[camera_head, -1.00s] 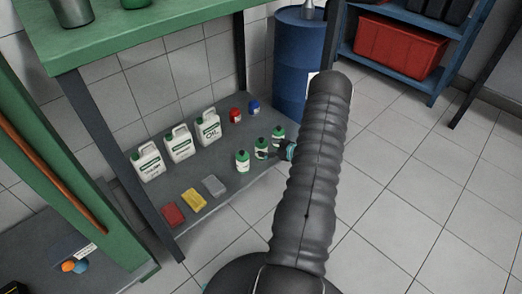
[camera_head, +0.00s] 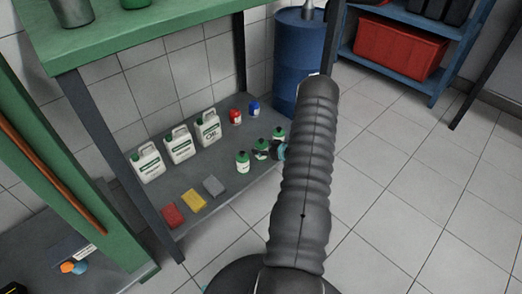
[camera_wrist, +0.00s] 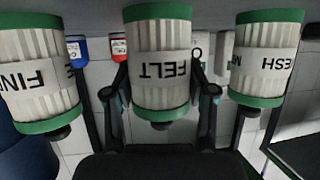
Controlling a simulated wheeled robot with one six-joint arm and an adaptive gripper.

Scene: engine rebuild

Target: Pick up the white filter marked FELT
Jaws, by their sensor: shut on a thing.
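The white pleated filter marked FELT, with green ends, is in the middle of the wrist view (camera_wrist: 161,42), which is upside down. It is the middle filter of three in the head view (camera_head: 262,144). My gripper (camera_wrist: 160,92) is shut on it, one dark finger on each side; in the head view my gripper (camera_head: 272,152) reaches it from the right. I cannot tell whether its base is off the shelf. A filter marked FINE (camera_wrist: 38,95) stands to the left in the wrist view, and one whose label ends in ESH (camera_wrist: 265,88) to the right.
The filters are on the low grey shelf (camera_head: 235,188). White jugs (camera_head: 178,145), a red bottle (camera_head: 235,116) and a blue bottle (camera_head: 254,107) stand behind. Red, yellow and grey blocks (camera_head: 194,199) lie at the front. A blue drum (camera_head: 297,75) stands beyond; the floor at right is clear.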

